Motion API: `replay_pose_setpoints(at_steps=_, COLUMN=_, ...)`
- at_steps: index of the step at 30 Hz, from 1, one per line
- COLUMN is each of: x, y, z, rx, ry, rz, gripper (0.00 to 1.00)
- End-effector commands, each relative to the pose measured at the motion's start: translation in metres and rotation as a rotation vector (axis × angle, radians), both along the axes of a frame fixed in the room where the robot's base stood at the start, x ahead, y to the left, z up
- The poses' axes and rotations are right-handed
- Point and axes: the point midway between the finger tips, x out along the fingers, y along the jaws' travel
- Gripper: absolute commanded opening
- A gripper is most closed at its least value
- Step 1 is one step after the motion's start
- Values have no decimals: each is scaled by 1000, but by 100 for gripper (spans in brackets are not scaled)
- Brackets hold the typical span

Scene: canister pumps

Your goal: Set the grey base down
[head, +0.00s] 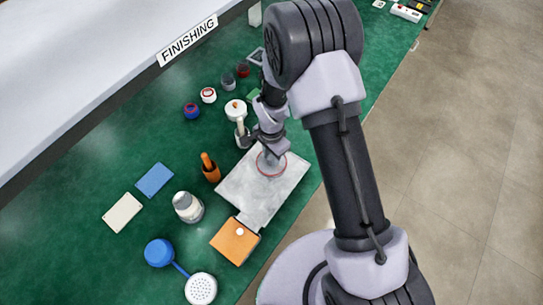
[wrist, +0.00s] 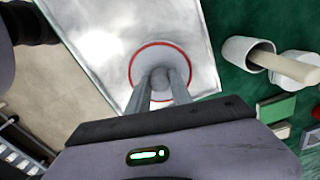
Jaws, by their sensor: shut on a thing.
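The grey base (head: 272,165) is a round disc with a red ring near its rim. It is at the upper right part of a silvery metal board (head: 250,193). In the wrist view the grey base (wrist: 150,58) overlaps the board (wrist: 110,30). My gripper (wrist: 162,82) is shut on a small grey knob at the middle of the base. In the head view my gripper (head: 269,153) comes down over the base and hides part of it. I cannot tell whether the base touches the board or hangs just above it.
The green bench (head: 130,255) has bare patches on the left.

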Motion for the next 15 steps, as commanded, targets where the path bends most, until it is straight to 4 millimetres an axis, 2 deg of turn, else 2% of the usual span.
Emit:
replay_pose_setpoints(at_steps=5, x=0, y=0, z=-2, rx=0, ry=0, rz=0, gripper=0)
replay_pose_setpoints(at_steps=6, x=0, y=0, z=-3, rx=-1, ry=1, rz=0, gripper=28)
replay_pose_setpoints(at_steps=9, x=0, y=0, z=-2, rx=-1, ry=1, rz=0, gripper=48)
replay_pose_setpoints(at_steps=15, x=0, y=0, z=-2, rx=-1, ry=1, rz=0, gripper=48)
